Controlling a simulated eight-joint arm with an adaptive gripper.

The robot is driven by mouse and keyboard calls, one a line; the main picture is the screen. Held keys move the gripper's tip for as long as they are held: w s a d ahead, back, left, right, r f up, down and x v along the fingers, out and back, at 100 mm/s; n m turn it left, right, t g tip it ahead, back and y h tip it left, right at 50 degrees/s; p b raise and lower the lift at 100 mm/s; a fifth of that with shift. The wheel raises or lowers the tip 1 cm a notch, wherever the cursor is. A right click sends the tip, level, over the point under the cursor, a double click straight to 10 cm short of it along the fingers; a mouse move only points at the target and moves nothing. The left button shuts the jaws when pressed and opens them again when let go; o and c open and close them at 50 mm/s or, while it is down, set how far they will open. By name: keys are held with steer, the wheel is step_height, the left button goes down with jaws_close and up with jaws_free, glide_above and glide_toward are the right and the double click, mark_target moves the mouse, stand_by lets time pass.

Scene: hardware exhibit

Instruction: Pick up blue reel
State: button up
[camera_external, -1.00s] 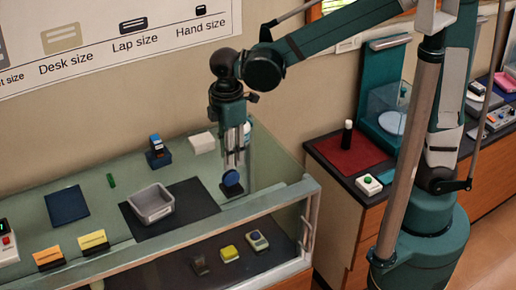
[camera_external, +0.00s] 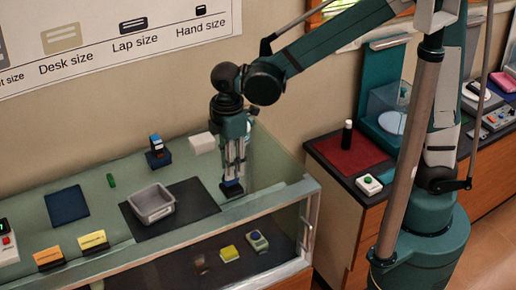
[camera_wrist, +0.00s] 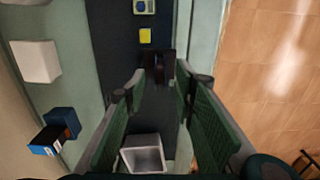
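The blue reel (camera_external: 231,189) shows in the external view as a small dark blue shape on the glass counter top, right of the dark mat. My gripper (camera_external: 233,180) points straight down at it, with its fingertips reaching the upper part of the reel and hiding most of it. In the wrist view, my gripper's (camera_wrist: 160,72) green finger links come in from both sides toward dark shapes at the middle. The reel cannot be made out clearly there.
A grey bin (camera_external: 152,203) stands on the dark mat (camera_external: 196,200). A white block (camera_external: 202,143) and a blue stand (camera_external: 158,158) are behind. A yellow item (camera_external: 229,253) lies on the lower shelf under the glass. The counter's front rail (camera_external: 270,205) runs close by.

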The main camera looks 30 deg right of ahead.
steer(key=shift+f, duration=1.5)
jaws_close()
